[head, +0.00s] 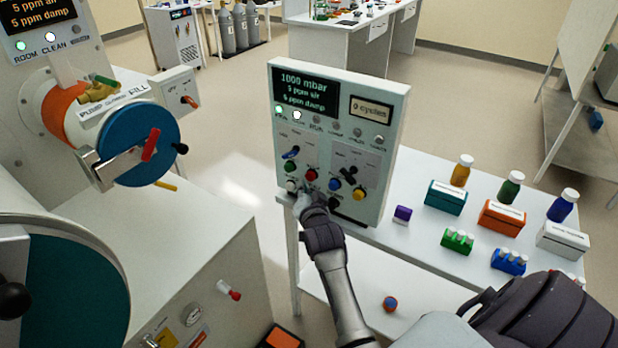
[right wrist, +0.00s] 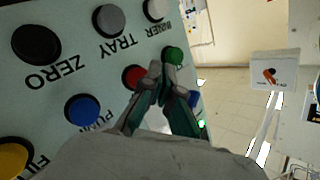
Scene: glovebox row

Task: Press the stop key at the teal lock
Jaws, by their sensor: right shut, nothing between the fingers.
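A grey control panel (head: 375,100) stands upright on the white table, with coloured keys on its lower half. The red key (head: 311,175) has the green key (head: 290,168) to its left; its label is hidden. In the right wrist view the red key (right wrist: 132,76) is partly covered by the fingers, and the green key (right wrist: 173,56) lies just past the tips. My right gripper (head: 303,198) is shut and empty at the panel's lower left, its tips (right wrist: 161,72) close to the red key; I cannot tell whether they touch. A large dark teal disc (head: 75,300) fills the lower left. My left gripper is not visible.
An orange cylinder (head: 62,108) with a blue door (head: 138,142) and red handle is at left. Right of the panel, the table (head: 415,255) holds bottles, boxes and vial racks. Blue (right wrist: 82,110), yellow and black keys sit beside the red key. Open floor lies behind.

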